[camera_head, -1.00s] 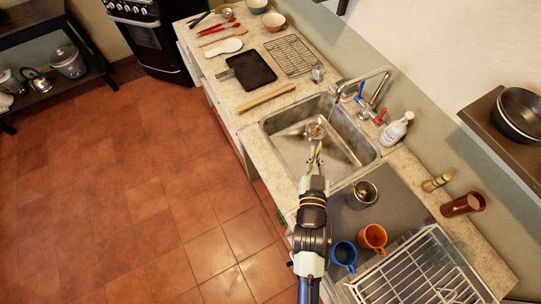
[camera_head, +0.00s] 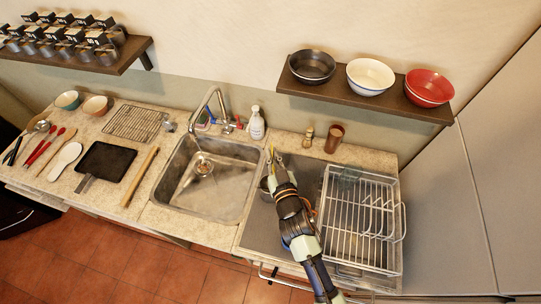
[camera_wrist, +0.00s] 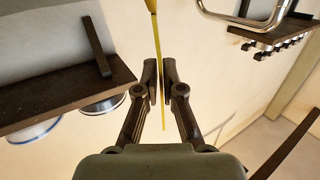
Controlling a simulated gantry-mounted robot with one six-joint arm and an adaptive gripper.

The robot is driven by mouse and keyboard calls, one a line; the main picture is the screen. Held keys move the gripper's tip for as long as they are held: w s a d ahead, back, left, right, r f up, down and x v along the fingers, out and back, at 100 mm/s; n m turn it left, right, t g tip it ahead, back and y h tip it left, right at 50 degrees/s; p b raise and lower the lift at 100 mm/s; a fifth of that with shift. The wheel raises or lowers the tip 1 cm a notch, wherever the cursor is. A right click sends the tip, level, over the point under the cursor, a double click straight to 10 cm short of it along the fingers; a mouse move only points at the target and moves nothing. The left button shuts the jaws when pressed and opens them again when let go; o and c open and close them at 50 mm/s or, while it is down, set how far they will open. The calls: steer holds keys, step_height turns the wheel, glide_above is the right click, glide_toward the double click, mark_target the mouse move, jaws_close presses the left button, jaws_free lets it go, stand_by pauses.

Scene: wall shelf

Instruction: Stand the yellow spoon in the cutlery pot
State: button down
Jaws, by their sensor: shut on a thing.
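My gripper (camera_head: 278,163) is above the mat beside the sink, its jaws shut on the thin yellow spoon (camera_head: 280,157). In the wrist view the spoon (camera_wrist: 156,35) runs from the top edge down between my fingertips (camera_wrist: 161,76); its wider part is at the top edge. A steel pot (camera_head: 265,187) stands on the mat, partly hidden behind my gripper. A brown cylindrical pot (camera_head: 335,138) stands at the back of the counter. I cannot tell for certain which of these is the cutlery pot. The spoon is apart from the brown pot.
A wire dish rack (camera_head: 362,225) stands right of my arm. The sink (camera_head: 205,180) and tap (camera_head: 212,105) are at left. A white soap bottle (camera_head: 257,124) and a small brush (camera_head: 308,137) stand at the back. A wall shelf (camera_head: 375,100) with bowls hangs above.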

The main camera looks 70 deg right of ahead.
step_height(320, 180, down, 11)
steer(key=b, duration=1)
steer(key=c, duration=1.2)
jaws_free()
steer(key=shift+c, duration=0.2)
